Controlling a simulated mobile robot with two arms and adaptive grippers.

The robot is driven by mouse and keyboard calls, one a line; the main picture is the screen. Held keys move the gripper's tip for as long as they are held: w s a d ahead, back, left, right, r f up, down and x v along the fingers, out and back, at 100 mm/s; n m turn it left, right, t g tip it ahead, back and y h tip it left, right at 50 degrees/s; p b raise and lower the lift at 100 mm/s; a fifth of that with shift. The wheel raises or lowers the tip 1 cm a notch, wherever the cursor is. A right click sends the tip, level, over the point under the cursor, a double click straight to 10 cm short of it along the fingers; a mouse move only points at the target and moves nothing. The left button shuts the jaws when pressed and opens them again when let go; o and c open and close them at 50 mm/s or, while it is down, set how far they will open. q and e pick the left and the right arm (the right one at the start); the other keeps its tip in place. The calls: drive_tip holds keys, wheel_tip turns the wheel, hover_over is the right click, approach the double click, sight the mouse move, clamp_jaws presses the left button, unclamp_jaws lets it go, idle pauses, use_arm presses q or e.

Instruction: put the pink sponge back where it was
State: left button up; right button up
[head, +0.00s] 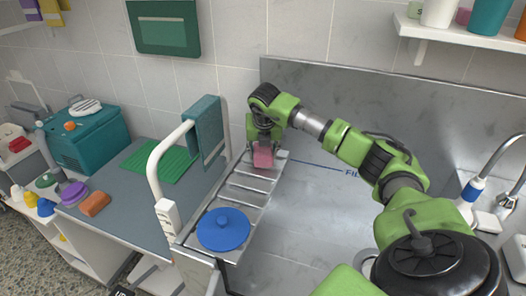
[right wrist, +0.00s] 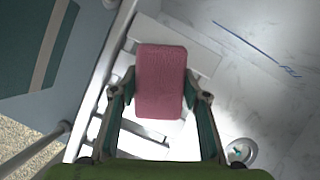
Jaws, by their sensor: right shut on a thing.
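The pink sponge (head: 263,157) is a rounded block held by my right gripper (head: 263,146) in the head view. In the right wrist view the sponge (right wrist: 160,80) sits between the two fingers of the right gripper (right wrist: 160,96), which are shut on its sides. The gripper and sponge are over the far end of a slatted metal rack (head: 243,196). I cannot tell whether the sponge touches the slats. My left gripper is not in view.
A blue round lid (head: 223,229) lies on the rack's near end. The steel basin (head: 310,220) lies to the right.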

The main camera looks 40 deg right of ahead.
drive_tip(key=o, duration=1.1)
drive_tip(key=shift+f, duration=0.1)
drive_tip(key=shift+c, duration=0.2)
drive_tip(key=shift+r, duration=0.2)
drive_tip(key=b+v, duration=0.1)
drive_tip(key=v, duration=1.1)
